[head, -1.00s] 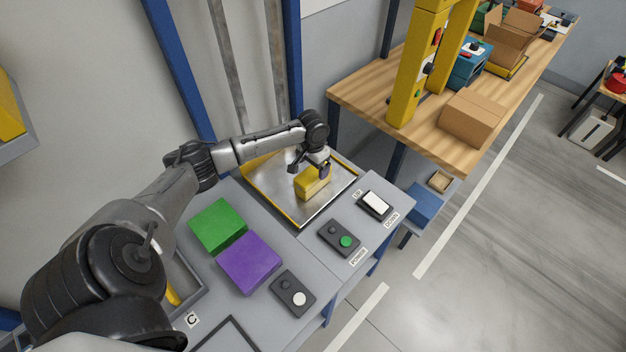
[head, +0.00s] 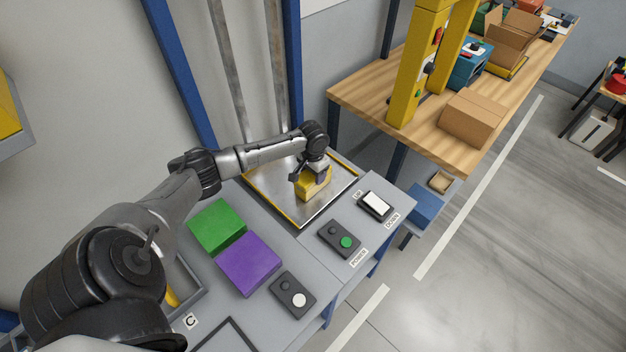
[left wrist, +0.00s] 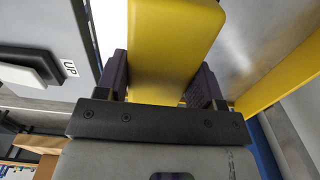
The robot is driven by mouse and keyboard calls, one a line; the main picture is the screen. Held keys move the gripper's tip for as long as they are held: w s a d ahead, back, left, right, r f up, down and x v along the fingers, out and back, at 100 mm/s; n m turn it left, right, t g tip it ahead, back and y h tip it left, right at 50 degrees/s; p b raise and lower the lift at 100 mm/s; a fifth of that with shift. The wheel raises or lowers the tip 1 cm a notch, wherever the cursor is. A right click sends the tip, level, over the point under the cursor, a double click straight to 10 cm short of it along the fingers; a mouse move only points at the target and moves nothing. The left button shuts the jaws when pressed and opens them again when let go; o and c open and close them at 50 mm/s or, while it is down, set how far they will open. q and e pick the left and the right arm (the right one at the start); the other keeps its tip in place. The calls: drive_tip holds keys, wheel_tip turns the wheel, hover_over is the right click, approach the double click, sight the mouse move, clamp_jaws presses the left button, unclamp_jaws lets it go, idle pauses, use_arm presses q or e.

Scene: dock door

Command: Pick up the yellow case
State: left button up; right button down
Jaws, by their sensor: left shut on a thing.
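The yellow case (head: 316,186) is on the metal platform (head: 285,207) with the yellow edge. It also shows in the left wrist view (left wrist: 172,40), between the two fingers. My left gripper (head: 311,174) is above the case and shut on it. In the left wrist view the fingers (left wrist: 165,82) press on both sides of the case. Whether the case touches the platform or is slightly above it, I cannot tell. My right gripper is not in view.
A green block (head: 217,226) and a purple block (head: 248,263) lie on the grey table left of the platform. Button boxes (head: 339,238) and an UP/DOWN switch (head: 375,205) are on its front side. A wooden bench (head: 360,95) with cartons stands behind right.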

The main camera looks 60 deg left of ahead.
use_arm(q)
drive_tip(key=c, duration=0.5)
drive_tip(key=shift+r, duration=0.15)
drive_tip(key=shift+c, duration=0.2)
